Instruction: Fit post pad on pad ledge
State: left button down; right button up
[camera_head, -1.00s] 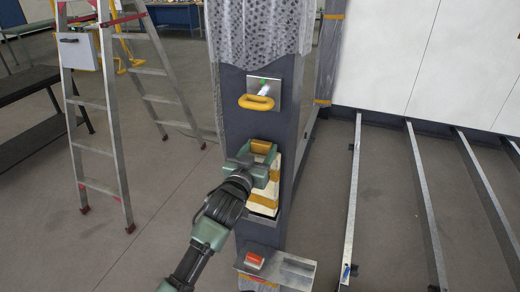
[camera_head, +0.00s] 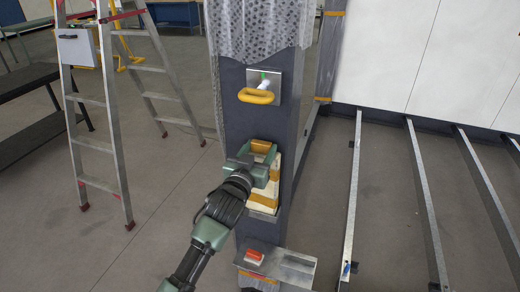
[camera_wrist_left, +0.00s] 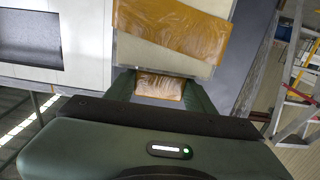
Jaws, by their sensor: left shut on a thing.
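The post pad (camera_head: 264,199), a cream block with amber bands, stands upright against the dark post (camera_head: 235,120). My left gripper (camera_head: 258,165) is shut on its upper part. In the left wrist view the pad (camera_wrist_left: 172,24) fills the top middle, and an amber patch shows between the fingers (camera_wrist_left: 160,88). The pad ledge (camera_head: 262,216) is a grey metal lip on the post, right at the pad's lower end. I cannot tell whether the pad's bottom touches it. My right gripper is not in view.
A yellow handle (camera_head: 257,96) on a metal plate sticks out of the post above the pad. A metal shelf (camera_head: 290,268) with a red block (camera_head: 254,254) juts out below. A stepladder (camera_head: 110,110) stands to the left; metal rails (camera_head: 425,200) lie to the right.

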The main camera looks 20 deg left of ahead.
pick_arm(q)
jog(key=shift+f, duration=0.1)
dwell(0.3)
jog(key=shift+f+b, duration=0.65)
jog(key=shift+f, duration=0.1)
jog(key=shift+c, duration=2.3)
grip_release()
jog(key=shift+f, duration=0.1)
jog(key=shift+s+f, duration=0.1)
jog(key=shift+s, duration=0.25)
jog(key=s+b, duration=0.2)
jog(key=s, duration=0.5)
jog(key=shift+a, duration=0.15)
